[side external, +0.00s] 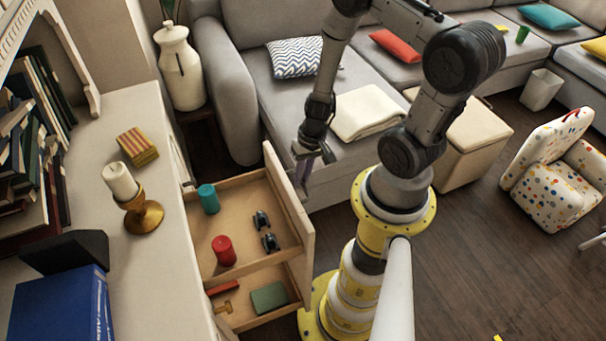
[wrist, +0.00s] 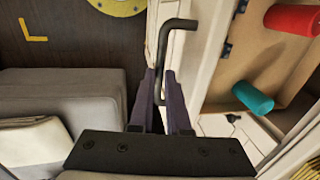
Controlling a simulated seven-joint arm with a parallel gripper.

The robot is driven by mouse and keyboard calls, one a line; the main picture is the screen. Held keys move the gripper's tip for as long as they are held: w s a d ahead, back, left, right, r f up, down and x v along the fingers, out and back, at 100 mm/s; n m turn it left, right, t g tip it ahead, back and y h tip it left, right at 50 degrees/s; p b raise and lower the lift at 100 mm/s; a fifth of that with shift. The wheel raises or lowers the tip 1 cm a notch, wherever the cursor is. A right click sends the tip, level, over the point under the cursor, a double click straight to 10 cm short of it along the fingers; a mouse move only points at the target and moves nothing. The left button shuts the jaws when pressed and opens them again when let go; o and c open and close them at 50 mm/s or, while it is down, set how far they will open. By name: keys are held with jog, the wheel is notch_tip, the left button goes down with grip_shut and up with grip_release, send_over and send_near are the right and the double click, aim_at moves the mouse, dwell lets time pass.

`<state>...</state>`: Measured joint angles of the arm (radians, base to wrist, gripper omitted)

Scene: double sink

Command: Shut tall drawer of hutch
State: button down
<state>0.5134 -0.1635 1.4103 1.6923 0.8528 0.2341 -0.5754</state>
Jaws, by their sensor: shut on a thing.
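The hutch's drawer (side external: 250,183) stands pulled out, with its tall pale front panel (side external: 290,200) away from the cabinet. It holds a teal cylinder (side external: 208,198), a red cylinder (side external: 223,250) and two small dark items (side external: 265,231). My gripper (side external: 312,158) is at the outer side of the front panel, near its far end. In the wrist view, my purple fingers (wrist: 160,90) are shut on a dark bent bar handle (wrist: 165,45) beside the panel. The teal cylinder (wrist: 252,97) and red cylinder (wrist: 293,20) also show there.
A nearer section (side external: 245,310) holds a green box (side external: 269,297) and red items; I cannot tell if it is a separate drawer. A candle holder (side external: 142,212) and striped box (side external: 138,146) stand on the hutch top (side external: 160,270). A grey sofa (side external: 260,110) lies behind my gripper.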

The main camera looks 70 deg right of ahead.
jog(key=w+a, duration=2)
jog(key=shift+w+a, duration=0.2)
jog(key=shift+a, duration=0.05)
jog(key=shift+w+r, duration=0.1)
jog(key=c, duration=1.1)
grip_release()
jog(key=shift+a, duration=0.1)
jog(key=shift+c, duration=0.2)
jog(key=shift+o, duration=1.2)
